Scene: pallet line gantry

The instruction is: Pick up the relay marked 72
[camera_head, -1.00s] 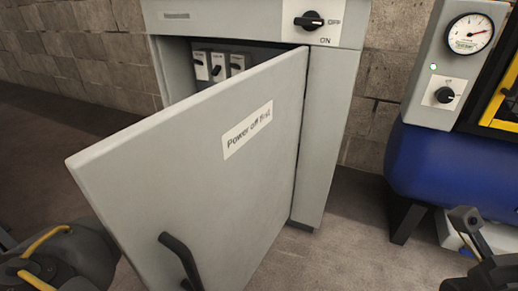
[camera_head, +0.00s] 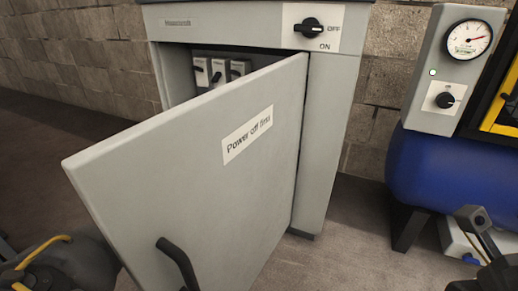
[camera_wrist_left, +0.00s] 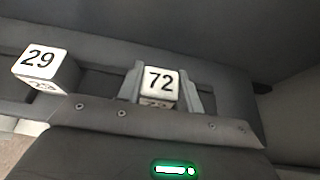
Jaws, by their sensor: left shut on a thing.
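The relay marked 72 (camera_wrist_left: 160,82) is a small white-topped block in the left wrist view. My left gripper (camera_wrist_left: 160,92) has a grey finger against each side of it and is shut on it. A similar block marked 29 (camera_wrist_left: 42,62) sits to the left, apart from the gripper. In the head view the relay and my left gripper are out of sight; part of my left arm shows at lower left. At lower right a dark part of my right arm shows, cut off by the edge; its jaw state is unclear.
A grey cabinet (camera_head: 330,130) stands with its door (camera_head: 190,180) swung open, labelled "Power off first". Its rotary switch (camera_head: 313,28) appears turned to OFF. Several lever switches (camera_head: 218,72) are inside. A blue tank (camera_head: 440,175) with a gauge panel (camera_head: 450,70) stands right.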

